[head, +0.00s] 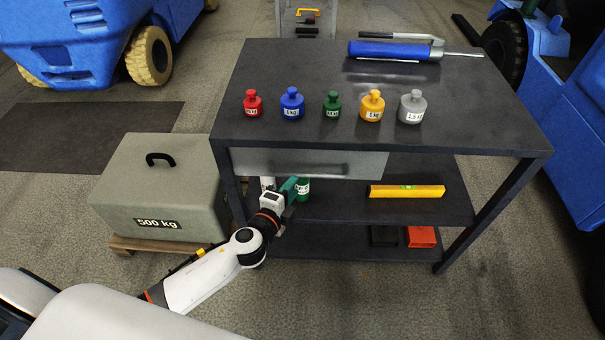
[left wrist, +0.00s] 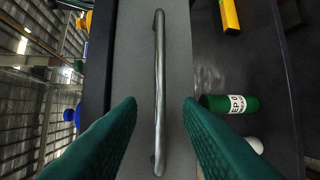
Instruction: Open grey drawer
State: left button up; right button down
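The grey drawer (head: 255,162) sits under the dark tabletop, and its front looks shut. Its dark bar handle (head: 318,171) runs across the front in the head view. In the left wrist view the handle (left wrist: 159,65) runs up the middle of the grey drawer front (left wrist: 133,60). My left gripper (head: 291,187) is just in front of the drawer, near the handle's left part. Its green fingers are open (left wrist: 159,108), one on either side of the handle with gaps showing, so neither visibly touches it. My right gripper is not in view.
Several coloured weights, such as the blue one (head: 292,105), stand on the tabletop (head: 400,145). A yellow level (head: 407,191) and a green bottle (left wrist: 228,103) are on the shelf below. A grey 500 kg box (head: 160,190) stands left of the table.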

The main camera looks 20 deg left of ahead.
aim_at(303, 175)
pick_arm(q)
jog(key=x, duration=0.7)
jog(key=shift+w, duration=0.1)
grip_shut()
